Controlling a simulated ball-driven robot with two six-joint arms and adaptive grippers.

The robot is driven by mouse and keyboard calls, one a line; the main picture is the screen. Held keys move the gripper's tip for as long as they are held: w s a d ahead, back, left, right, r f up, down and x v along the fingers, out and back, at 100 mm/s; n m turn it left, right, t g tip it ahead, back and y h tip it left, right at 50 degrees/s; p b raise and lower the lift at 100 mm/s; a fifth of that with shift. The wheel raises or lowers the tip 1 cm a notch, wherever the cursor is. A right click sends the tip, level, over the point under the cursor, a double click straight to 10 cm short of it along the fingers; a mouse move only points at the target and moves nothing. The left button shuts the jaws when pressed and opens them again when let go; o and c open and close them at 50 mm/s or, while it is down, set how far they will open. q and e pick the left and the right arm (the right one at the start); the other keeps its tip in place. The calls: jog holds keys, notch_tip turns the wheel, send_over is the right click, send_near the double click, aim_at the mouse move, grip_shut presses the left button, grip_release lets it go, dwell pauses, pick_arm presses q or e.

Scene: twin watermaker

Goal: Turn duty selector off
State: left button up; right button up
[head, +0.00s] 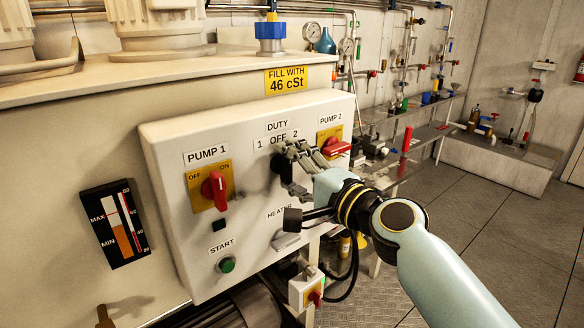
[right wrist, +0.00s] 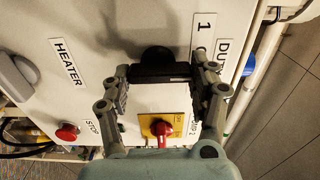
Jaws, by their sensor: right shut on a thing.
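The duty selector (head: 277,166) is a black knob on the grey control panel, under the DUTY label (head: 277,126) with the marks 1, OFF and 2. In the right wrist view its black bar (right wrist: 160,73) lies between my fingers, roughly along the panel's up-down direction. Its exact mark is hard to read because my fingers partly cover it. My right gripper (head: 287,168) is shut on the bar, with one finger at each end in the right wrist view (right wrist: 161,76). My left gripper is not in view.
The red Pump 1 switch (head: 214,190) is left of the selector. The red Pump 2 switch (head: 337,147) is close to my right fingers. The heater knob (head: 286,240) and green start button (head: 227,265) sit lower. Open floor (head: 480,240) lies to the right.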

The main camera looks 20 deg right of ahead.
jog(key=o, duration=1.2)
jog(key=shift+s+d, duration=0.1)
jog(key=v, duration=1.1)
jog(key=shift+s+d, duration=0.1)
jog(key=shift+s, duration=0.3)
